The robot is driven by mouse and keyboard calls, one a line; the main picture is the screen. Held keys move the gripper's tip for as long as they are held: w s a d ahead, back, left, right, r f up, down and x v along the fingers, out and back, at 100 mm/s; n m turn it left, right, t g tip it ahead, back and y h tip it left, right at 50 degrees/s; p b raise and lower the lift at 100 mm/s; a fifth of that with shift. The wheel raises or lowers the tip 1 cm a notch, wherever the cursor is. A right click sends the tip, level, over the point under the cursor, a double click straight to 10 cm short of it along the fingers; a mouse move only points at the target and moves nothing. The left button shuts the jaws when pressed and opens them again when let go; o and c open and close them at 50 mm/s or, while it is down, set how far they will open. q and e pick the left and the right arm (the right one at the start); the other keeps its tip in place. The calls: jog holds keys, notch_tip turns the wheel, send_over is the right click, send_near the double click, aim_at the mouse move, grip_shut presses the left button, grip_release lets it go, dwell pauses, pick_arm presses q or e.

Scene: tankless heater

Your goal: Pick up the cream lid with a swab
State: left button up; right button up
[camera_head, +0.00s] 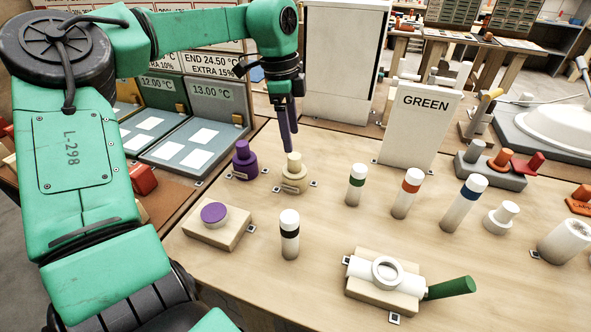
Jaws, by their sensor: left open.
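The cream lid (294,179) stands upright on the wooden table, with a wide round base and a narrow knob on top. I cannot make out a swab on it. My left gripper (288,146) comes down from above with its dark fingers pointing at the table. In the picture its tips are just above the cream lid's knob, and nothing shows between them. The fingers overlap in this view, so the gap is hard to see, but the gripper is open. My right gripper is not in view.
White cylinders with green (356,184), orange (407,194), blue (463,204) and black (289,236) bands stand around. A GREEN board (415,135) is behind. A purple-topped block (217,226) and a valve-like fitting (385,278) are nearer.

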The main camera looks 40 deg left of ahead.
aim_at(294, 156)
pick_arm(q)
jog(key=f, duration=0.8)
jog(key=shift+w+d+f+p, duration=0.15)
jog(key=shift+w+d+p, duration=0.15)
jog(key=shift+w, duration=0.1)
grip_shut()
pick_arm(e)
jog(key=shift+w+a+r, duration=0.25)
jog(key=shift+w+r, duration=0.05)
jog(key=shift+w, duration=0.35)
